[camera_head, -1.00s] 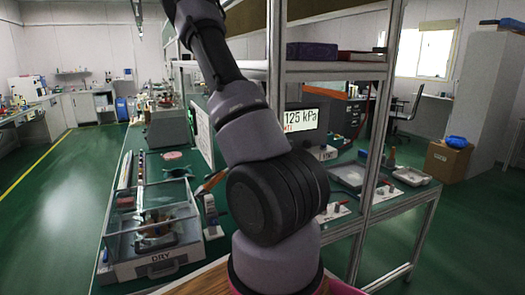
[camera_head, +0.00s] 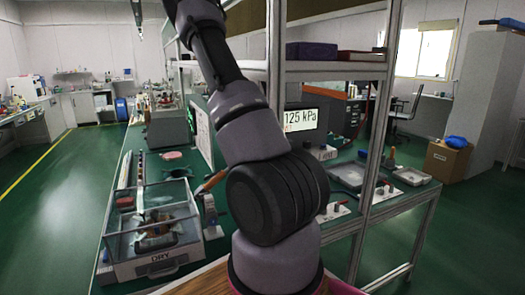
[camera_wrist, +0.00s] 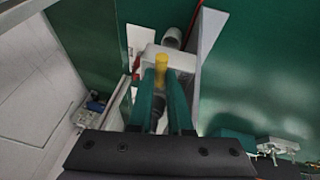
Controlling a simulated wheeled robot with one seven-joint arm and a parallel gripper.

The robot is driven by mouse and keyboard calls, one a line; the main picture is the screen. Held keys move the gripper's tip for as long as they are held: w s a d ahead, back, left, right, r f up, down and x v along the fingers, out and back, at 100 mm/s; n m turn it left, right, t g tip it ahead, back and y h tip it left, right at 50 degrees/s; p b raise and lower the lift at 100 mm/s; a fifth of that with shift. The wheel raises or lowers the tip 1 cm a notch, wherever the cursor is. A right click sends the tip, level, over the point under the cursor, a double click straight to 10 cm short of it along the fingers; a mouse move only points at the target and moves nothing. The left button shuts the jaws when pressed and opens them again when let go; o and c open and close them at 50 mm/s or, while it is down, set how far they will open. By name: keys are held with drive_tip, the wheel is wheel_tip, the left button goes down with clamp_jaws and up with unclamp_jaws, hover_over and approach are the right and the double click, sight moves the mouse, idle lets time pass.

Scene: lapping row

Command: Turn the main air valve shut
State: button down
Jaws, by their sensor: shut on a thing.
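The main air valve shows in the wrist view as a yellow handle (camera_wrist: 161,65) on a pale grey body (camera_wrist: 180,60). My gripper (camera_wrist: 162,80) has its two teal fingers on either side of the handle and is shut on it. The lower part of the valve between the fingers is dark and partly hidden. In the head view my arm fills the middle, and neither the gripper nor the valve can be made out.
A clear-walled box marked DRY (camera_head: 162,258) stands on the green bench left of my arm. Metal shelf posts (camera_head: 378,130) rise to the right. A tray (camera_head: 347,176) lies on the bench behind. The green floor (camera_head: 55,215) is open at left.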

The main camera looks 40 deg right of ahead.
drive_tip(key=shift+s+n+t+h, duration=0.15)
drive_tip(key=shift+s+n+t, duration=0.3)
drive_tip(key=shift+n, duration=0.7)
drive_tip(key=shift+s+n+t+h, duration=0.25)
drive_tip(key=shift+n+t, duration=0.25)
drive_tip(key=shift+n, duration=0.6)
drive_tip(key=shift+s+n+t+h, duration=0.1)
drive_tip(key=shift+s+n+t, duration=0.35)
drive_tip(key=shift+n, duration=0.7)
drive_tip(key=c, duration=0.8)
unclamp_jaws()
drive_tip(key=shift+c, duration=0.2)
drive_tip(key=a+r, duration=0.2)
drive_tip(key=a, duration=0.5)
drive_tip(key=a+r, duration=0.2)
drive_tip(key=a, duration=0.5)
drive_tip(key=shift+r, duration=0.25)
